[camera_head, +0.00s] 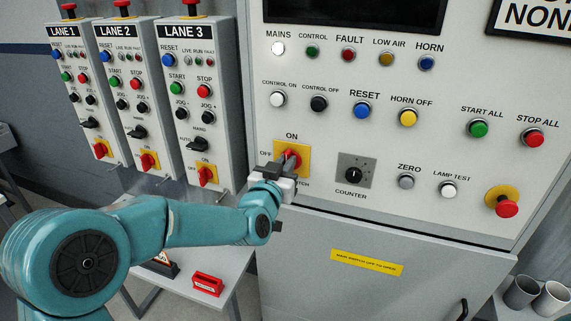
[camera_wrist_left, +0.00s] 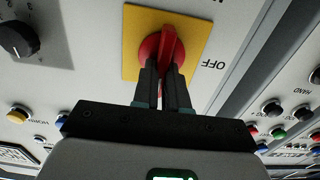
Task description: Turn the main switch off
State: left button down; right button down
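The main switch is a red rotary handle (camera_head: 290,157) on a yellow plate (camera_head: 301,146), low on the large grey panel's left side. ON is printed above it and OFF to its left. In the left wrist view the panel appears upside down, and the red handle (camera_wrist_left: 168,42) stands nearly upright, in line with ON rather than turned to OFF. My left gripper (camera_head: 287,170) is at the switch. In the wrist view its two dark fingers (camera_wrist_left: 163,75) lie either side of the handle, close against it. They hide part of the handle. My right gripper is not in view.
The COUNTER knob (camera_head: 354,175) is right of the switch; several buttons are above. A red emergency button (camera_head: 507,208) is at lower right. Lane boxes (camera_head: 207,110) with similar small switches stand left. A red block (camera_head: 208,283) lies on a low table (camera_head: 226,270).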

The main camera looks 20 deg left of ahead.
pick_arm(q)
jog(key=shift+a+f+n+b, duration=0.15)
jog(key=shift+a+n+b, duration=0.05)
jog(key=shift+n+b, duration=2.85)
jog(key=shift+a+f+n+b, duration=0.1)
jog(key=shift+a+n+b, duration=0.15)
jog(key=shift+n+b, duration=2.8)
jog(key=shift+a+f+n+b, duration=0.15)
jog(key=shift+a+n+b, duration=0.05)
jog(key=shift+n+b, duration=2.85)
jog(key=c, duration=1.2)
grip_release()
jog(key=shift+o, duration=0.2)
jog(key=shift+w+f, duration=0.1)
